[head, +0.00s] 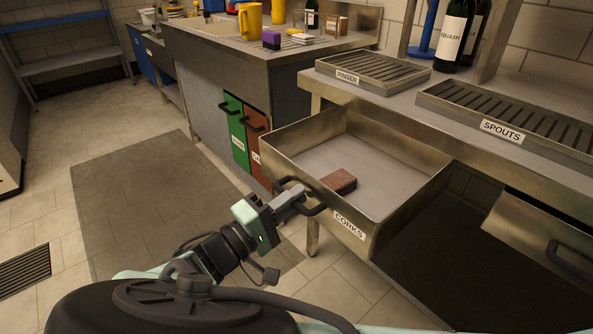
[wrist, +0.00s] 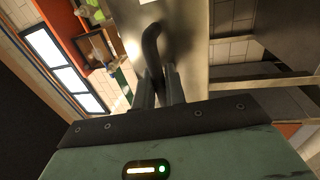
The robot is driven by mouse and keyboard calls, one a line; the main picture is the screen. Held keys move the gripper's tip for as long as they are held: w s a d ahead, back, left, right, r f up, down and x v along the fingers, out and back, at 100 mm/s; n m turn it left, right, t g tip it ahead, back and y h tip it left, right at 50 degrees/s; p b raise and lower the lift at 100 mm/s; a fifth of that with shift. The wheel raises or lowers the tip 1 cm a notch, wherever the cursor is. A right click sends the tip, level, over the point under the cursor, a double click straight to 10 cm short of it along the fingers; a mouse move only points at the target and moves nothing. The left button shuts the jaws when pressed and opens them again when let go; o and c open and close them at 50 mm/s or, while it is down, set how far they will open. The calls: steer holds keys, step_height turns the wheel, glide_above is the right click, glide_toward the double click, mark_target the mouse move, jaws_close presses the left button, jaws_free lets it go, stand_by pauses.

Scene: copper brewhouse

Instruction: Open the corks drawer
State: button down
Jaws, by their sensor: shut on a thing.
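The corks drawer (head: 400,214) is pulled well out from under the steel counter, with a "CORKS" label on its front. A reddish-brown block (head: 339,181) lies inside it near the front. My gripper (head: 296,197) is shut on the dark bar handle (head: 316,209) on the drawer's front. In the wrist view, the two fingers (wrist: 157,88) close around the handle (wrist: 152,45), with the steel drawer front behind it.
Green (head: 236,131) and reddish (head: 258,146) fronts with handles stand left of the drawer. A floor mat (head: 160,195) lies clear at left.

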steer(key=shift+f, duration=0.1)
steer(key=c, duration=1.8)
jaws_free()
steer(key=shift+a, duration=0.1)
steer(key=v, duration=1.7)
steer(key=shift+s+a, duration=0.1)
steer(key=shift+a, duration=0.05)
